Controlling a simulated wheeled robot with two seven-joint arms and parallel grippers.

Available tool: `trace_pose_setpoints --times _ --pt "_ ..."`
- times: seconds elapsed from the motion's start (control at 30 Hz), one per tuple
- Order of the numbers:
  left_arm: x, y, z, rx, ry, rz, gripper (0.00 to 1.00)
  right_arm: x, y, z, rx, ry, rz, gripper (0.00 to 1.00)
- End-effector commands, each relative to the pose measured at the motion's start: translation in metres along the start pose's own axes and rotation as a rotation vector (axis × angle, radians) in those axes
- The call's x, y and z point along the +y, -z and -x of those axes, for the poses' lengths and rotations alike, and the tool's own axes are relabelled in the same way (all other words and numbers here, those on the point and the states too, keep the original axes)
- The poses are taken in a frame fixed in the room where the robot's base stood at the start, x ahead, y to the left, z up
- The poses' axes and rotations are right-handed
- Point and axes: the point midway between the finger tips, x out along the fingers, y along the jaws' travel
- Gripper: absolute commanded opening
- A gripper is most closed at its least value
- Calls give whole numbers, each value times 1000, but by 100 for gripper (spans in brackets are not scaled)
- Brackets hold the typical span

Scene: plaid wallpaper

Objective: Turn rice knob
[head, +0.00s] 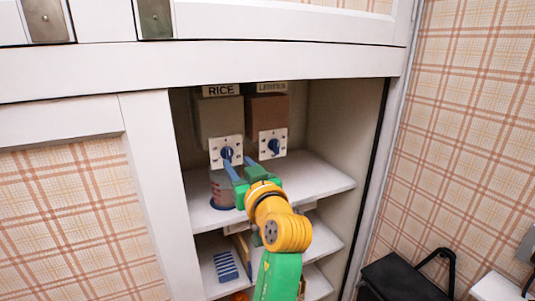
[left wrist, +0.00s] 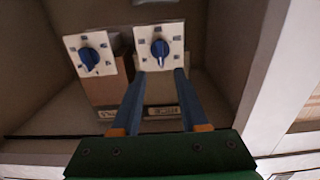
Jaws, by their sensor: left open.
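The rice dispenser (head: 220,115) is a tan box labelled RICE at the left of the cupboard's upper compartment. Its white dial plate carries a blue rice knob (head: 227,153), which also shows in the left wrist view (left wrist: 160,48). My left gripper (head: 237,163) is open in front of this plate. In the left wrist view, the two blue fingers (left wrist: 160,72) reach up to the plate's near edge, one to each side of the knob. The fingers do not grip the knob; whether they touch the plate, I cannot tell. My right gripper is not in view.
A lentils dispenser (head: 267,112) with its own blue knob (head: 274,146) stands just right. A striped container (head: 222,188) sits on the white shelf (head: 320,180) below the rice knob. The cupboard's right wall (head: 345,130) bounds the space. A black bin (head: 405,277) stands outside, lower right.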

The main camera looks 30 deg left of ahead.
Motion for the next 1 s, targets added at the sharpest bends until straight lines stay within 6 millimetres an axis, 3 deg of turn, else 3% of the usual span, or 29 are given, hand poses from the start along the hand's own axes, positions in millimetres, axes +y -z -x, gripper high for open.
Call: trace_pose_setpoints --times 0.1,0.33,0.63,0.67,0.8,1.0 --pt "-3 8 -20 2 10 -1 44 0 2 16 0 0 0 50" --pt "-1 5 -61 3 5 -4 44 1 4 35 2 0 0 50" --pt "-1 0 -68 1 1 0 44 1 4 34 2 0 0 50" --pt "-1 0 -68 1 1 0 38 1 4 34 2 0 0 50" --pt "-1 0 -68 1 1 -1 1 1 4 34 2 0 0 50" --pt "-1 0 -68 1 0 -2 0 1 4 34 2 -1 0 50"
